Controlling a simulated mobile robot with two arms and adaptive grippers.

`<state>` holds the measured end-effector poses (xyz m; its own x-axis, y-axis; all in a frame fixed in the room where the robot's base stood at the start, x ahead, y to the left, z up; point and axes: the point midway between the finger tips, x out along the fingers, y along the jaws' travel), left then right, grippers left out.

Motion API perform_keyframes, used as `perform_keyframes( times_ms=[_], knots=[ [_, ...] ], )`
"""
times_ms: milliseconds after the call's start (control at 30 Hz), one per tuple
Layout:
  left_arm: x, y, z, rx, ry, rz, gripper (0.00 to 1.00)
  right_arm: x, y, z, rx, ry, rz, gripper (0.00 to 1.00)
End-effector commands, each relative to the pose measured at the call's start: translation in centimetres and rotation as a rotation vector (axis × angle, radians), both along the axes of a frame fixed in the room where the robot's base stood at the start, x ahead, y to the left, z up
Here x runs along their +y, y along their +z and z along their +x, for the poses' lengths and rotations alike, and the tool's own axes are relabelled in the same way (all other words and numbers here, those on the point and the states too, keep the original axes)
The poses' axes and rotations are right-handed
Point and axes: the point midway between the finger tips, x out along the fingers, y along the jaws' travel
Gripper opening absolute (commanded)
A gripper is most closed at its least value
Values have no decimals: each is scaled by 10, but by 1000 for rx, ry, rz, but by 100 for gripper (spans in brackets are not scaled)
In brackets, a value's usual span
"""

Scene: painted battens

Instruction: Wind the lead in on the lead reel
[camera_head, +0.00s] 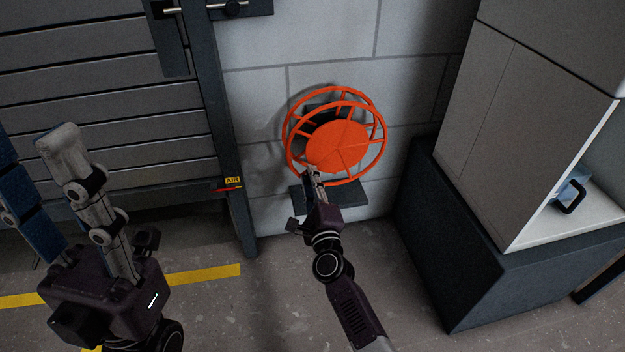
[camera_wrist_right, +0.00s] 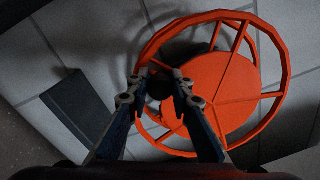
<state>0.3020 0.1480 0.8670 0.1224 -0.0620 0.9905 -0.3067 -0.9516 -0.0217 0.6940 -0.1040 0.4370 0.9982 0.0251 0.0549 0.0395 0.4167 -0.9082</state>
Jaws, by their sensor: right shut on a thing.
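The lead reel (camera_head: 338,146) is an orange wheel with two spoked rims and a solid disc, in front of the grey block wall. It also shows in the right wrist view (camera_wrist_right: 222,95). My right gripper (camera_head: 313,172) is at the lower left of the reel, shut on part of it. In the right wrist view its fingers (camera_wrist_right: 160,82) stand a little apart over the left side of the reel. The gripped part is hidden or too dark to make out. No lead can be made out. My left gripper (camera_head: 33,145) is open and empty at the far left, away from the reel.
A dark ledge (camera_head: 340,194) sits below the reel. A slatted grey shutter (camera_head: 100,100) with a dark post stands on the left. A grey cabinet on a dark plinth (camera_head: 480,240) stands on the right. Yellow tape (camera_head: 205,274) marks the floor.

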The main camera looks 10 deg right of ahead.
Motion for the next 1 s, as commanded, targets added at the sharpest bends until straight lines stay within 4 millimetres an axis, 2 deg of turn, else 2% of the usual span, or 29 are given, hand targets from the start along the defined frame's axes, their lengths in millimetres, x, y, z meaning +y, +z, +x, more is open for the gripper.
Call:
perform_keyframes(
  times_ms=[433, 467, 600, 1000],
  knots=[
    [0, 0, 0, -1, -1, 1, 40, 0, 1, 0, 1, -1, 11, 0],
    [0, 0, 0, -1, -1, 1, 40, 0, 1, 0, 1, -1, 10, 21],
    [0, 0, 0, -1, -1, 1, 40, 0, 1, 0, 1, -1, 10, 37],
    [1, -1, 1, 4, 2, -5, 40, 0, 0, -6, 1, 0, 9, 38]
  ],
)
